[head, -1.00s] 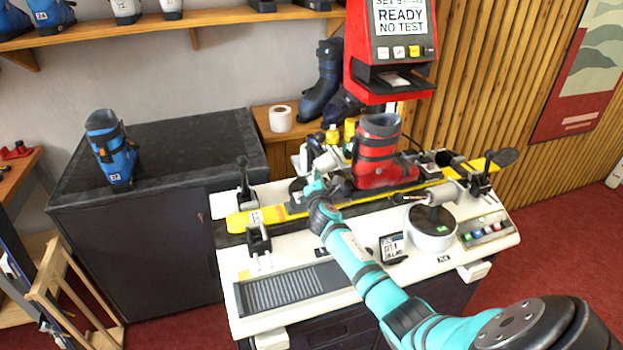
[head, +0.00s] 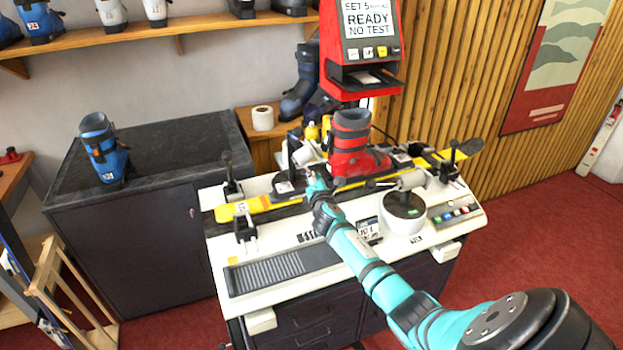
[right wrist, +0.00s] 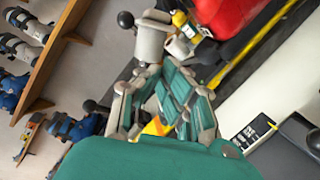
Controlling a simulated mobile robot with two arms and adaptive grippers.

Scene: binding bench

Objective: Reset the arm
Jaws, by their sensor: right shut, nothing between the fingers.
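My right gripper (head: 315,176) is over the bench in front of the red boot (head: 352,150), shut with nothing in it. In the right wrist view its green fingers (right wrist: 170,98) are together, with a grey cylinder (right wrist: 151,42) and its black ball knob (right wrist: 125,19) just beyond the tips. The same grey cylinder (head: 303,153) shows in the head view, left of the boot; I cannot tell whether the fingers touch it. A second grey cylinder (head: 411,180) with a black-ended rod sits on a round white base (head: 403,207) at the right. My left gripper is out of view.
A yellow ski (head: 245,208) lies along the white bench (head: 215,250), with black-knobbed clamps at both ends. A red test unit (head: 360,55) reading "READY NO TEST" stands behind the boot. A dark cabinet (head: 140,235) with a blue boot (head: 103,150) is at the left.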

